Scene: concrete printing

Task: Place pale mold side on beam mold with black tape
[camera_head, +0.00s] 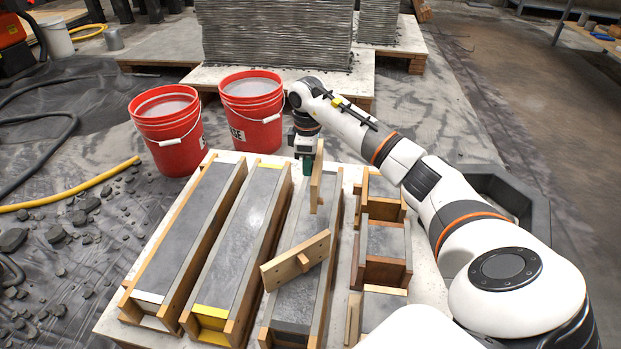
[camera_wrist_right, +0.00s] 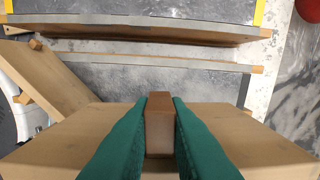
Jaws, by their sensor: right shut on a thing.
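My right gripper (camera_head: 308,165) is shut on the wooden block handle (camera_wrist_right: 160,125) of a pale mold side (camera_head: 317,185). In the wrist view the green fingers pinch the handle, with the pale board (camera_wrist_right: 250,140) spreading out behind them. The board hangs upright over the far part of the third long beam mold (camera_head: 305,215); whether it touches the mold is unclear. A dark strip (camera_wrist_right: 244,90) crosses that mold's end in the wrist view. A second wooden board (camera_head: 292,262) with a small block rests aslant across the same mold's nearer part. My left gripper is out of view.
Two more long molds lie to the left, one with white tape (camera_head: 148,297), one with yellow tape (camera_head: 212,311). Short wooden molds (camera_head: 385,240) stand to the right. Two red buckets (camera_head: 167,130) (camera_head: 252,110) stand behind the white table (camera_head: 112,318).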

